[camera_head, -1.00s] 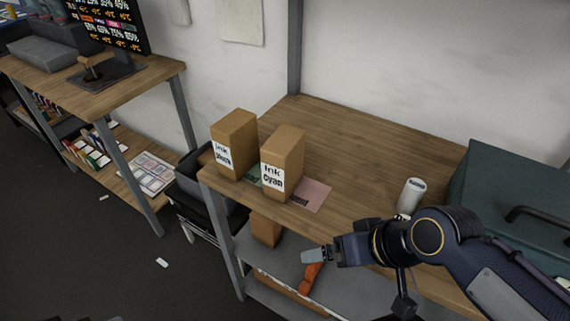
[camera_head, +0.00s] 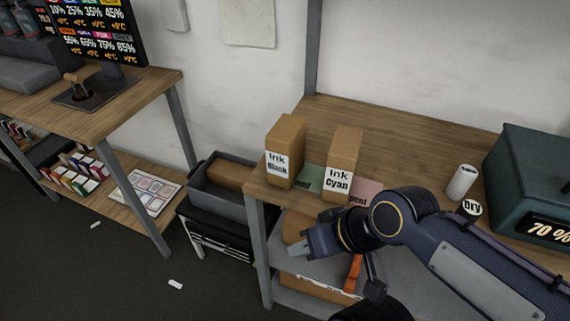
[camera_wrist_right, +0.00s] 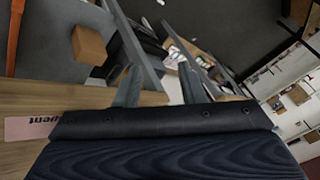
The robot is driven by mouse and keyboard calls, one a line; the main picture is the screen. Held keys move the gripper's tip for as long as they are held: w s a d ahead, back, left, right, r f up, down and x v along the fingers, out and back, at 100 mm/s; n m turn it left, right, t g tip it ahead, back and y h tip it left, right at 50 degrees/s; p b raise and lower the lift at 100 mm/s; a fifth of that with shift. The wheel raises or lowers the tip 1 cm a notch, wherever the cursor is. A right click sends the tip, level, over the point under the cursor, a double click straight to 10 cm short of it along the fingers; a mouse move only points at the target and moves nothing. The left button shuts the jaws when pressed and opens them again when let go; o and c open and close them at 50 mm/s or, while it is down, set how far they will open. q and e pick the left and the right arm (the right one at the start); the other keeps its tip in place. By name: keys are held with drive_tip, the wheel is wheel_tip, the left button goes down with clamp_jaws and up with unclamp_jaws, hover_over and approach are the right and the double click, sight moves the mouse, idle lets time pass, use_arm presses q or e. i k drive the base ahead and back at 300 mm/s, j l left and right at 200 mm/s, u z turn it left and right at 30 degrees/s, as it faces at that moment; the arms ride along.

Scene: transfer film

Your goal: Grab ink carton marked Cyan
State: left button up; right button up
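The ink carton marked Cyan (camera_head: 343,160) is a brown box with a white label, standing upright near the front edge of the wooden table. A similar carton marked Black (camera_head: 287,150) stands to its left. My right gripper (camera_head: 297,248) is in front of and below the table's front edge, apart from the Cyan carton and pointing left. In the right wrist view its two fingers (camera_wrist_right: 160,84) are spread with nothing between them. The Cyan carton is not seen in the wrist view. My left gripper is not in view.
A green card (camera_head: 311,178) and a pink card (camera_head: 366,190) lie by the cartons. A white cylinder (camera_head: 462,182) and a dark green machine (camera_head: 530,175) are on the right. A grey lower shelf (camera_head: 330,268) holds an orange tool (camera_head: 353,272). The table behind the cartons is clear.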

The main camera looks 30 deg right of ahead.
sight(343, 151)
drive_tip(key=i+j+z, duration=0.1)
drive_tip(key=j+z, duration=0.35)
drive_tip(key=i+j+z, duration=0.1)
drive_tip(key=j+z, duration=0.15)
drive_tip(key=z, duration=0.25)
drive_tip(key=j+z, duration=0.45)
drive_tip(key=k+l, duration=0.05)
drive_tip(key=l, duration=0.05)
